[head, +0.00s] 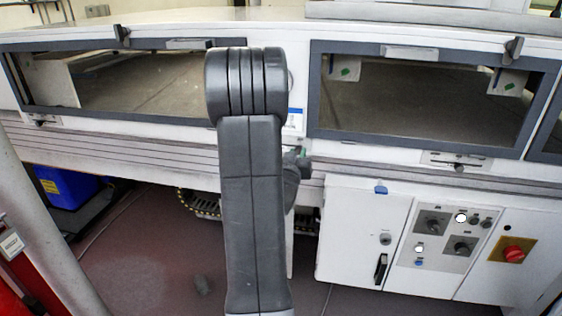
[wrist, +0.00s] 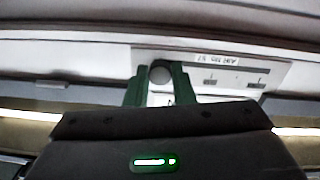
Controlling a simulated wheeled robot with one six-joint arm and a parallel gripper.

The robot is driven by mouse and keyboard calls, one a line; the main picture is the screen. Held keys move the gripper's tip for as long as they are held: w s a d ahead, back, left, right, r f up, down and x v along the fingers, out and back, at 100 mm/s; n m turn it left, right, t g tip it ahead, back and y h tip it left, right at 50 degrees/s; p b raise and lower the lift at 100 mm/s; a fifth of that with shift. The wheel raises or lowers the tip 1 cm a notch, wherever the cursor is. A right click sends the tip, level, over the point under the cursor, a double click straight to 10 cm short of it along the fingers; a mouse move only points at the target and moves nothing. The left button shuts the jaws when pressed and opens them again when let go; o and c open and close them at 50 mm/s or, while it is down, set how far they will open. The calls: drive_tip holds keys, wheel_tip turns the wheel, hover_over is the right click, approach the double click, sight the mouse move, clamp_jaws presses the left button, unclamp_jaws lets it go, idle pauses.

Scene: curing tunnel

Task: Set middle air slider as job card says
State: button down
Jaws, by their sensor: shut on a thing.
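In the wrist view, my gripper (wrist: 159,82) has its green fingers shut on a round grey slider knob (wrist: 161,75). The knob is near the left end of a white scale plate (wrist: 225,72) with dark marks. An upside-down label (wrist: 216,58) on the plate reads "AIR No" and a number I cannot read surely. In the head view, my arm hides this slider and most of the gripper. A white card with a blue edge (head: 294,121) is partly hidden beside my arm; its text is too small to read.
In the head view, other slider plates sit under the left window (head: 41,120) and the right window (head: 456,161). A white control cabinet (head: 360,235) with knobs and a red switch (head: 513,254) stands lower right. A blue bin (head: 66,184) is at left.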

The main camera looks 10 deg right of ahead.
drive_tip(key=shift+d, duration=0.15)
drive_tip(key=c, duration=1.2)
unclamp_jaws()
drive_tip(key=shift+s+d, duration=0.1)
drive_tip(key=shift+d, duration=0.1)
drive_tip(key=shift+c, duration=0.2)
drive_tip(key=shift+a, duration=0.1)
drive_tip(key=v, duration=1.3)
drive_tip(key=shift+s+a+b, duration=0.2)
drive_tip(key=shift+s+b, duration=0.15)
drive_tip(key=shift+b, duration=0.1)
